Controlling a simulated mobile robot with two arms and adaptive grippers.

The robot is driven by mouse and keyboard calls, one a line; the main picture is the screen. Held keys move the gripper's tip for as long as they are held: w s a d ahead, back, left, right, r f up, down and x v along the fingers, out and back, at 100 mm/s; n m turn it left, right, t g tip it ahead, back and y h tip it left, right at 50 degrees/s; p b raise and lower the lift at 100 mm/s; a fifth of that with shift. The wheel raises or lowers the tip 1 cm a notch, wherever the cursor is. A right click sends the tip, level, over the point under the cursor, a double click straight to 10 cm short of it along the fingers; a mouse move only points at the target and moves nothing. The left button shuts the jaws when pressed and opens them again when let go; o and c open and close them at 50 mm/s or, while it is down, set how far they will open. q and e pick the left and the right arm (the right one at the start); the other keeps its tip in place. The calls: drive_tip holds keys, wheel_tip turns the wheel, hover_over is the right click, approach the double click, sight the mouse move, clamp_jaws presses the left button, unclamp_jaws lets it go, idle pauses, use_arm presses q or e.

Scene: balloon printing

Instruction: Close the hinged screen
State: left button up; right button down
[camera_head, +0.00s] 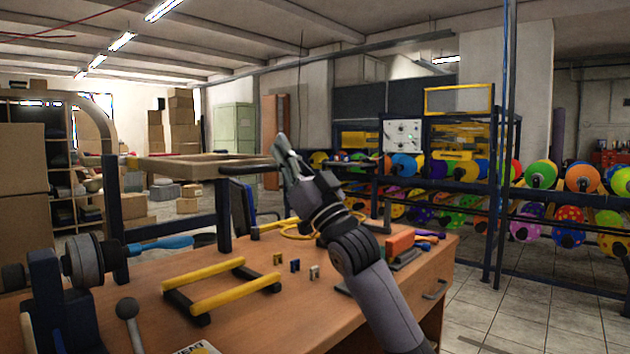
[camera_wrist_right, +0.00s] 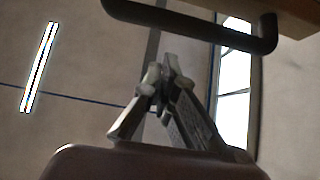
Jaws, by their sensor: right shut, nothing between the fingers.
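The hinged screen (camera_head: 185,163) is a wooden frame. It is held roughly level, well above the wooden table, next to dark blue uprights. A dark handle (camera_head: 250,166) is on its right side; in the right wrist view a dark bar-shaped handle (camera_wrist_right: 200,30) hangs by a wooden edge (camera_wrist_right: 288,12). My right gripper (camera_head: 281,142) is just right of the handle, fingertips pointing up. In the wrist view my right gripper (camera_wrist_right: 163,75) is shut and empty, below the handle and apart from it. My left gripper is not in view.
A grey roller (camera_head: 83,260) stands at the left. A rack of colourful balloons (camera_head: 540,175) is behind, with tiled floor in front.

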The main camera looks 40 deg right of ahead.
use_arm(q)
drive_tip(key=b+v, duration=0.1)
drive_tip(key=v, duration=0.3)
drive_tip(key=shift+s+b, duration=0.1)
drive_tip(key=shift+b, duration=0.2)
use_arm(e)
drive_tip(key=v, duration=0.9)
drive_tip(key=shift+s+f, duration=0.2)
drive_tip(key=shift+f, duration=0.1)
